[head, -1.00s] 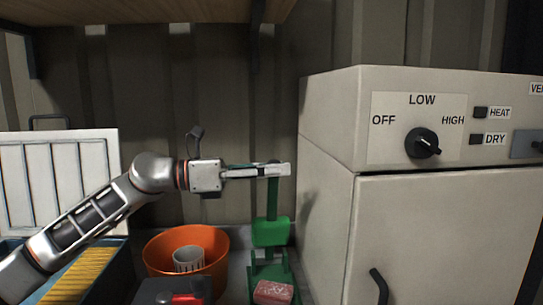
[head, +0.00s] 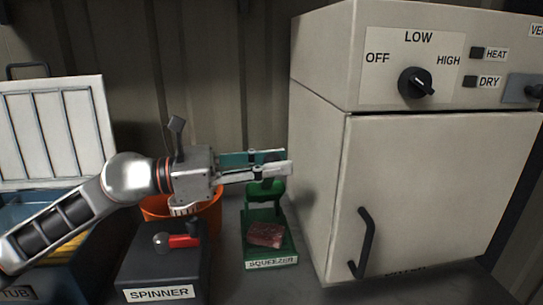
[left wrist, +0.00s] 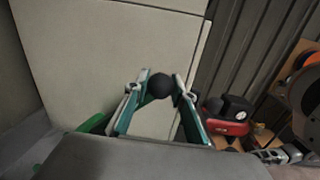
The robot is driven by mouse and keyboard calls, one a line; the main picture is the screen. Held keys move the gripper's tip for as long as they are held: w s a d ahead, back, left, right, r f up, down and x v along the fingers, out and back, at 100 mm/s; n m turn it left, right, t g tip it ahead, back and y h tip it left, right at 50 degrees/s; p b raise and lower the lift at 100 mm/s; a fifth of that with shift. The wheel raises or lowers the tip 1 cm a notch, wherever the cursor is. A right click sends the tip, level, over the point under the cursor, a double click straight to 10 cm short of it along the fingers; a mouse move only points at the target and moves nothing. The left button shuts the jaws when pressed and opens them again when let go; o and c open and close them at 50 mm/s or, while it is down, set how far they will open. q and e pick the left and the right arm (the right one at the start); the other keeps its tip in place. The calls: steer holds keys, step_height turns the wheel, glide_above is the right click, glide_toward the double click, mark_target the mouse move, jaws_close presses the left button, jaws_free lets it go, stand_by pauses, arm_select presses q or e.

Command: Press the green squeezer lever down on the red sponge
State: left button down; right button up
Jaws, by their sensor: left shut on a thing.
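The green squeezer (head: 286,246) stands on the bench with its label at the front. The red sponge (head: 265,235) lies on its base. The green press block (head: 266,190) is above and behind the sponge, apparently apart from it. My left gripper (head: 272,163) is over the squeezer, shut on the lever. In the left wrist view a round black knob (left wrist: 160,86) sits between the fingertips of my left gripper (left wrist: 160,92). The fingers hide most of the lever in the head view. My right gripper is not seen.
A large beige cabinet (head: 420,190) with a dial and door handle stands close on the right. Left of the squeezer are the spinner (head: 158,270), an orange bowl (head: 212,215) and a blue tub (head: 85,270). A corrugated wall (head: 225,80) is behind.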

arm_select(q)
steer(key=shift+f, duration=0.15)
steer(key=c, duration=1.7)
jaws_free()
steer(key=shift+a, duration=0.1)
steer(key=v, duration=1.1)
steer(key=shift+s+a, duration=0.1)
steer(key=shift+a, duration=0.3)
